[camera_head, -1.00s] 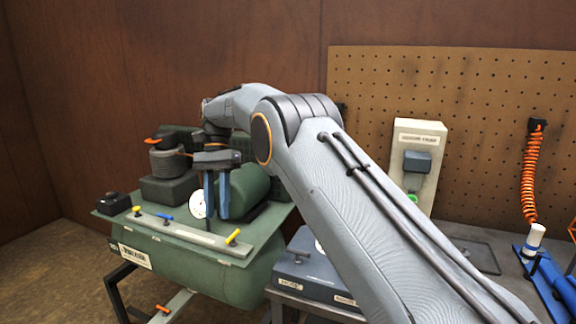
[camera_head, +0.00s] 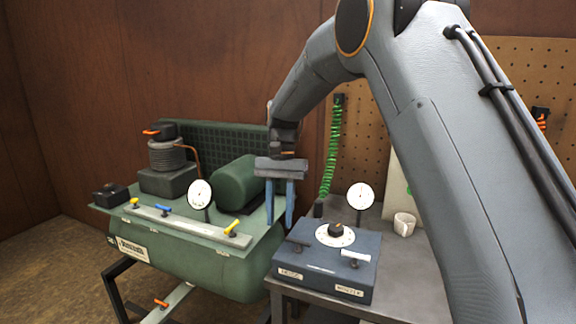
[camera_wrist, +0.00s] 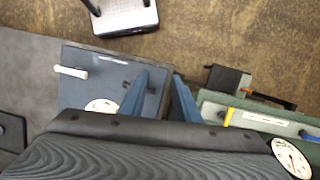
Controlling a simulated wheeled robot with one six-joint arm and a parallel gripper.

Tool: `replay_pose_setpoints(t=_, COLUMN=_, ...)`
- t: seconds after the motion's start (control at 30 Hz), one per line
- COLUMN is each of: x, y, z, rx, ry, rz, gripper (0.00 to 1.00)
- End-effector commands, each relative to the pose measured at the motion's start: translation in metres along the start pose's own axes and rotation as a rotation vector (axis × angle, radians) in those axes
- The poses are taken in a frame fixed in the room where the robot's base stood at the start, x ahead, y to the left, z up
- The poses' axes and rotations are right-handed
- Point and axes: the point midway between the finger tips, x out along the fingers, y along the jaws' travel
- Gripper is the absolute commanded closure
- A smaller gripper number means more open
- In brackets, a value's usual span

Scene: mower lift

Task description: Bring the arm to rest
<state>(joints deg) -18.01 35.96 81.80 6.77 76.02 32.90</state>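My gripper (camera_head: 279,224) hangs with its two blue fingers pointing down, in front of the right end of the green compressor (camera_head: 215,268) and just left of the blue-grey control box (camera_head: 325,270). The fingers are apart with nothing between them; the gap also shows in the wrist view (camera_wrist: 160,78). My grey arm is raised and bent, reaching in from the right side of the head view. It hides much of the pegboard and the bench's right part.
The compressor carries a gauge (camera_head: 199,194) and yellow and blue levers. A green coiled hose (camera_head: 331,150) hangs on the pegboard.

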Motion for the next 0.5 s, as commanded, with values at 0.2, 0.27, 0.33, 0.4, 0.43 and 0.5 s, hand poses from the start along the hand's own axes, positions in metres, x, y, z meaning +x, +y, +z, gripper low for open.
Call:
replay_pose_setpoints(t=0.2, x=0.045, y=0.094, z=0.013, rx=-0.073, ry=0.083, rz=-0.025, gripper=0.71)
replay_pose_setpoints(t=0.27, x=0.059, y=0.118, z=0.021, rx=-0.097, ry=0.105, rz=-0.028, gripper=0.71)
replay_pose_setpoints(t=0.33, x=0.077, y=0.147, z=0.033, rx=-0.126, ry=0.133, rz=-0.029, gripper=0.71)
replay_pose_setpoints(t=0.4, x=0.096, y=0.174, z=0.047, rx=-0.154, ry=0.16, rz=-0.029, gripper=0.71)
replay_pose_setpoints(t=0.43, x=0.104, y=0.185, z=0.053, rx=-0.167, ry=0.172, rz=-0.029, gripper=0.71)
replay_pose_setpoints(t=0.5, x=0.124, y=0.209, z=0.07, rx=-0.197, ry=0.197, rz=-0.026, gripper=0.71)
